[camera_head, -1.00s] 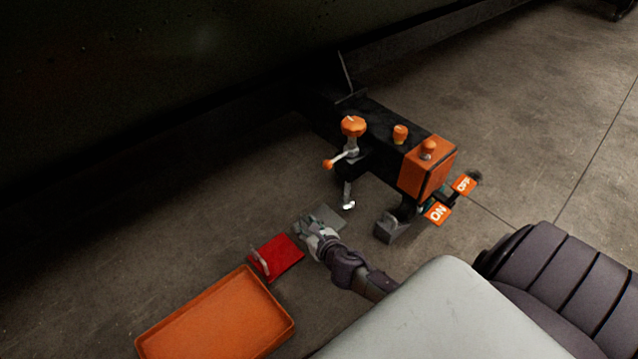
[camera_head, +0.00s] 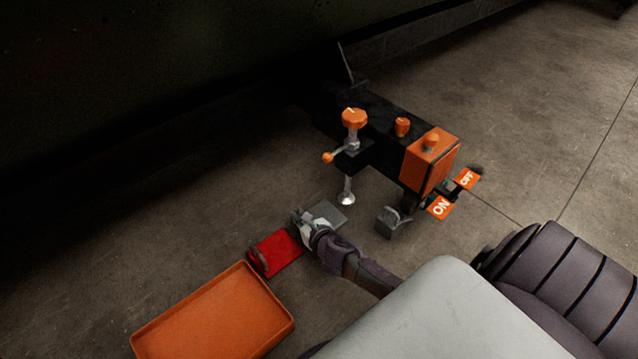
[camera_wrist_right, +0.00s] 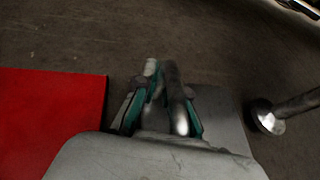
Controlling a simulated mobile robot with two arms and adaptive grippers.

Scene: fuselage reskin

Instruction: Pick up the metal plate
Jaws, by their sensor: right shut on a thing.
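The grey metal plate (camera_head: 328,213) is low near the floor, beside a red plate. My right gripper (camera_head: 299,217) is over the plate's left part and hides some of it. In the right wrist view the gripper's fingers (camera_wrist_right: 163,97) are close together, shut on a handle-like part of the metal plate (camera_wrist_right: 225,120). I cannot tell whether the plate touches the floor. My left gripper is not in view.
A red plate (camera_head: 275,252) with a handle lies just left of the metal plate. An orange tray (camera_head: 213,325) is at lower left. A dark stand with an orange box (camera_head: 431,162), knobs and a metal foot (camera_head: 346,199) stands to the right.

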